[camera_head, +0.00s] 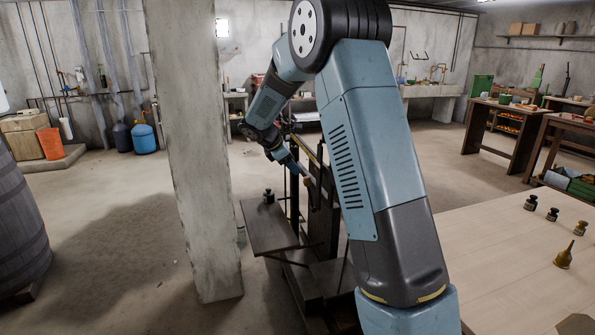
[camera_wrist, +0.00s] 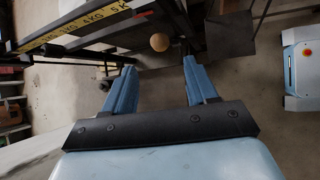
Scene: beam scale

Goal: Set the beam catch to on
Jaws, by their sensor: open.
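The beam scale (camera_head: 323,225) is a dark frame with a flat load plate (camera_head: 265,232), partly hidden behind my arm. In the wrist view its beam (camera_wrist: 75,30) has a yellow strip with kg marks, at the upper left. A round tan knob (camera_wrist: 160,42), which may belong to the catch, shows just beyond my fingertips, between their lines. My gripper (camera_wrist: 158,66) is open, with nothing between its fingers. In the head view my gripper (camera_head: 296,168) is at the upper part of the scale. I cannot tell whether the catch is on or off.
A dark weight (camera_head: 268,196) stands on the load plate. A concrete pillar (camera_head: 195,150) rises left of the scale. Open floor lies behind the pillar.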

